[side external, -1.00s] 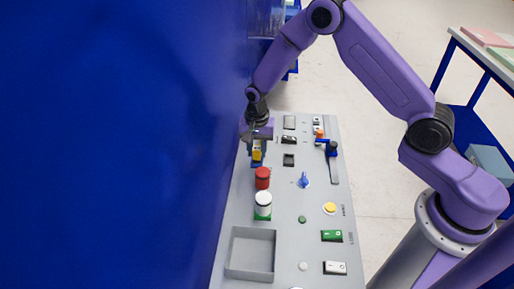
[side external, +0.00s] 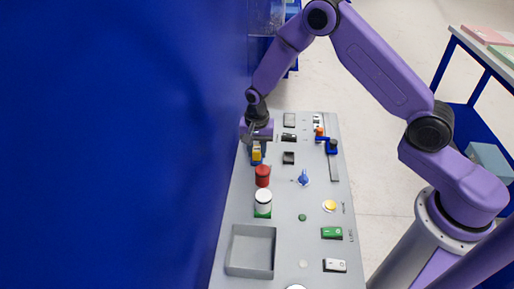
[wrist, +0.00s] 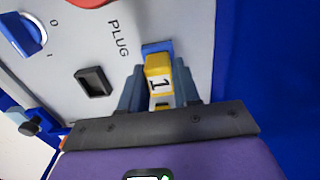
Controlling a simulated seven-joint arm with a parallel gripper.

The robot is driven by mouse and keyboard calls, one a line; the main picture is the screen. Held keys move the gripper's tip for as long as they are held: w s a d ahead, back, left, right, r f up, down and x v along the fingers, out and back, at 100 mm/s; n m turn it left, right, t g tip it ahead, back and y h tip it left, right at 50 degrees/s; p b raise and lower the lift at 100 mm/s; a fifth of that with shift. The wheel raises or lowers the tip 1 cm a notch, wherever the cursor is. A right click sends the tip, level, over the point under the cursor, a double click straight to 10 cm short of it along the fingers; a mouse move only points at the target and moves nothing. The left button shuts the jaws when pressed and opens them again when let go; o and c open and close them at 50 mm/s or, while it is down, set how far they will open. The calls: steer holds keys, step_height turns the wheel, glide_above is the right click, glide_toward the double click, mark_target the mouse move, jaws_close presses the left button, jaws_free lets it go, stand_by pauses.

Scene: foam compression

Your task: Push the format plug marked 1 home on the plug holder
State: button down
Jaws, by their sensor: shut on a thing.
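The format plug marked 1 (wrist: 157,76) is a yellow block with a white label. In the wrist view it sits between my two fingers, at the blue plug holder (wrist: 156,47). My gripper (wrist: 158,88) is shut on the plug. Whether the plug is fully seated in the holder cannot be told from these views.
A red button (side external: 263,176) and a white-topped lamp (side external: 263,201) stand in line in front of the plug. A blue wall (side external: 120,150) rises close on the left.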

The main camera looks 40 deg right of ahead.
mark_target(257, 149)
steer(key=c, duration=0.7)
jaws_free()
steer(key=shift+c, duration=0.2)
step_height(257, 149, up, 17)
steer(key=s+a+r+n, duration=0.1)
steer(key=s+r+n, duration=0.2)
steer(key=s+n, duration=0.45)
steer(key=s+a+r+n, duration=0.15)
steer(key=s+n, duration=0.25)
steer(key=s, duration=0.6)
steer(key=s+d+n, duration=0.4)
steer(key=s+n, duration=0.1)
steer(key=s, duration=0.3)
steer(key=s+d+n, duration=0.3)
steer(key=s+n, duration=0.2)
steer(key=s, duration=0.4)
steer(key=shift+d+r, duration=0.15)
steer(key=shift+d, duration=0.25)
